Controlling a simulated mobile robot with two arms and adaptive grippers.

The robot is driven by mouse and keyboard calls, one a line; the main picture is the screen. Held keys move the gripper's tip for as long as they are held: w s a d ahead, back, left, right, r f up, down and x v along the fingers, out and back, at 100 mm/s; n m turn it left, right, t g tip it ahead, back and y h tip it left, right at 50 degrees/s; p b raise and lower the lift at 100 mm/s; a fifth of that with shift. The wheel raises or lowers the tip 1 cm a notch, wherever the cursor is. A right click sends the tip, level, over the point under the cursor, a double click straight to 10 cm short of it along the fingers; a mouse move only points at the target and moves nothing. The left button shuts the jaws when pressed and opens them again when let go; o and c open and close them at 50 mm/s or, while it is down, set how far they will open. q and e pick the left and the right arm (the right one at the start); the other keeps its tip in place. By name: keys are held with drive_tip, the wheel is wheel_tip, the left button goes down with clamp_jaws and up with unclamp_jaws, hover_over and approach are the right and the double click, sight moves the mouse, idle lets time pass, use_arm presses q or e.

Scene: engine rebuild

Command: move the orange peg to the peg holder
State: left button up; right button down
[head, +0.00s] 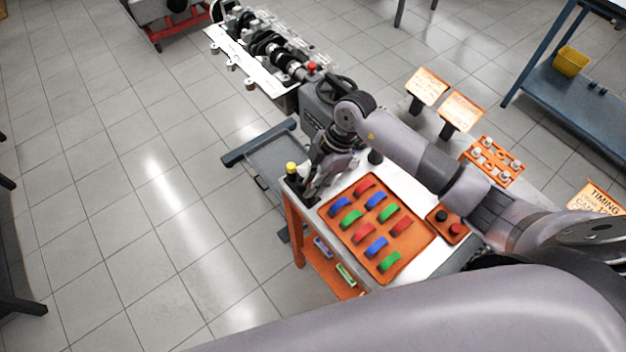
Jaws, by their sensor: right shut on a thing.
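My right gripper (309,189) is at the far left corner of the white-topped cart, pointing down beside the orange tray. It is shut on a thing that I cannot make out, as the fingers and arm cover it. I cannot pick out the orange peg for certain. A dark upright piece with a yellow top (291,168) stands just left of the gripper. A small orange block (447,224) with a black and a red knob lies at the right of the cart; I cannot tell if it is the peg holder. My left gripper is not in view.
The orange tray (408,257) holds several red, blue and green curved pieces. An orange rack (493,161) with grey pieces and two orange signs (428,87) stand behind my arm. A crankshaft assembly (268,50) lies beyond the cart.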

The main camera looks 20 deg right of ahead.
drive_tip(key=shift+f+b, duration=0.35)
drive_tip(key=shift+f, duration=0.4)
drive_tip(key=c, duration=1.7)
unclamp_jaws()
drive_tip(key=shift+r, duration=0.15)
drive_tip(key=shift+r+p, duration=1.4)
drive_tip(key=shift+p, duration=0.35)
drive_tip(key=shift+o, duration=0.5)
drive_tip(key=o, duration=0.4)
drive_tip(key=shift+o, duration=0.2)
